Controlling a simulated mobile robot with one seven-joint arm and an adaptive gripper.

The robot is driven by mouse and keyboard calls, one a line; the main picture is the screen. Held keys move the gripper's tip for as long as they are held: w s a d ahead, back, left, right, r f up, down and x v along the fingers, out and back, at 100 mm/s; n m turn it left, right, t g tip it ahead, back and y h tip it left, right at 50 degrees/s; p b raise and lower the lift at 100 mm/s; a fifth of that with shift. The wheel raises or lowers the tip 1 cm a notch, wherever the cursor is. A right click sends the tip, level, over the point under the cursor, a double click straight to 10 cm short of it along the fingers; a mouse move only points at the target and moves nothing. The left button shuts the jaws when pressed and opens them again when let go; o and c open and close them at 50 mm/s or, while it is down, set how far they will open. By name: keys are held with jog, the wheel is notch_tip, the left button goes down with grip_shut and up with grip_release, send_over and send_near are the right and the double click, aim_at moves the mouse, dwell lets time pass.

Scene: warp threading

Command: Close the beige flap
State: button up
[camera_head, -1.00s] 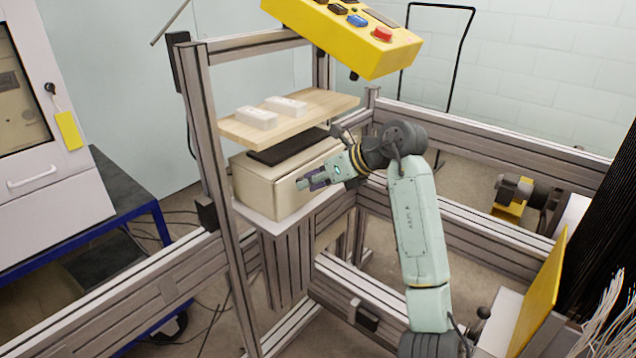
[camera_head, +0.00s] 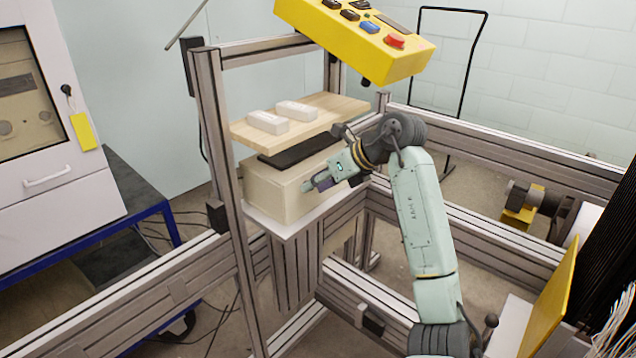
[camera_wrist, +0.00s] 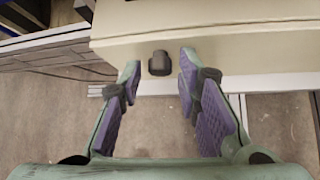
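The beige box-like unit (camera_head: 274,195) sits on a shelf in the metal frame, with a dark slab or opening (camera_head: 300,149) on its top. I cannot tell which beige panel is the flap or how far open it is. In the wrist view, a beige panel (camera_wrist: 220,42) spans the top, with a black knob (camera_wrist: 159,63) at its near face. My gripper (camera_head: 310,186) is at the front of the unit. The wrist view shows my gripper (camera_wrist: 158,75) open, a finger on each side of the knob, with gaps visible beside it.
A wooden shelf (camera_head: 325,113) with two white blocks (camera_head: 282,115) lies just above the unit. A yellow control box (camera_head: 350,45) hangs higher. Metal rails (camera_head: 212,140) stand left of the unit. A yellow panel (camera_head: 548,300) and dark threads are at right.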

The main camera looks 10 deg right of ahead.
jog(key=shift+o, duration=0.5)
jog(key=v, duration=1.2)
jog(key=shift+d, duration=0.1)
